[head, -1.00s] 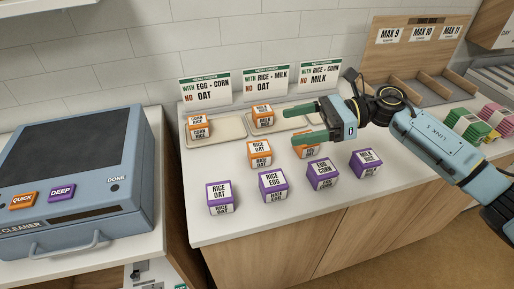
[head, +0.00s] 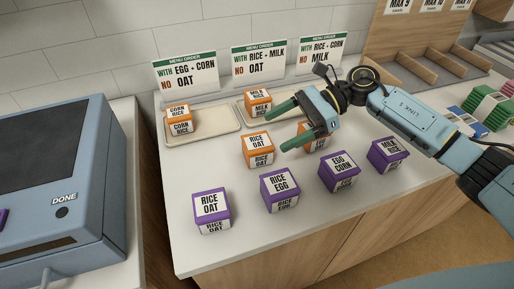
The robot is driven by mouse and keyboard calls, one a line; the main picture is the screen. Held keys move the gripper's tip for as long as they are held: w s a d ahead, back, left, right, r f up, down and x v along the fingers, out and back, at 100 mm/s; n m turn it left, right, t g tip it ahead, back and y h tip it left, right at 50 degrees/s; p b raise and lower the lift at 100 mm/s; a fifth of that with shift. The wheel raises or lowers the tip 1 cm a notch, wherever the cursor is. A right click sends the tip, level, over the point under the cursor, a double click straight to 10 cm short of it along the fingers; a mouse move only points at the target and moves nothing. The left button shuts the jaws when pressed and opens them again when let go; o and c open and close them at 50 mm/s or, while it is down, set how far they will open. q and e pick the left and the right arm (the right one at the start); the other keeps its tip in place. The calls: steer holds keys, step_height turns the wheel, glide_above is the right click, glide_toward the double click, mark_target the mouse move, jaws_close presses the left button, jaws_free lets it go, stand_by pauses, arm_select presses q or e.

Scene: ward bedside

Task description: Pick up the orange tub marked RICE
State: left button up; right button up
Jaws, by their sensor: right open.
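An orange tub marked RICE OAT (head: 258,150) stands on the counter in front of the trays. Another orange tub (head: 320,144) stands to its right, partly hidden behind my right gripper; its marking is not readable. An orange tub marked CORN RICE (head: 179,120) sits on the left tray (head: 215,123). An orange tub marked MILK (head: 258,99) sits on the middle tray (head: 242,104); its lower line is hard to read. My right gripper (head: 277,130) is open and empty, its green fingers pointing left, appearing above and beside the RICE OAT tub. My left gripper is not in view.
Purple tubs RICE OAT (head: 211,205), RICE EGG (head: 279,184), EGG CORN (head: 339,169) and MILK RICE (head: 387,154) line the counter front. Menu cards (head: 186,77) stand behind the trays. A blue cleaner (head: 60,170) is left; wooden bins (head: 430,70) and green tubs (head: 490,106) are right.

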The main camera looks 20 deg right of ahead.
mark_target(248, 143)
steer(key=x, duration=0.2)
steer(key=shift+w+a+f, duration=0.1)
steer(key=shift+a, duration=0.25)
steer(key=shift+a+f, duration=0.25)
steer(key=shift+a, duration=0.2)
steer(key=x, duration=0.4)
steer(key=shift+w+a+f+p, duration=0.2)
steer(key=shift+a+f+p, duration=0.1)
steer(key=shift+p, duration=0.1)
steer(key=c, duration=1.1)
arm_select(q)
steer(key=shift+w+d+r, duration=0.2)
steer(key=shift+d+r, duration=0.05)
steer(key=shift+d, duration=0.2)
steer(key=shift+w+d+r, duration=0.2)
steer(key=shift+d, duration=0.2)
arm_select(e)
steer(key=shift+c, duration=0.4)
steer(key=shift+r, duration=0.2)
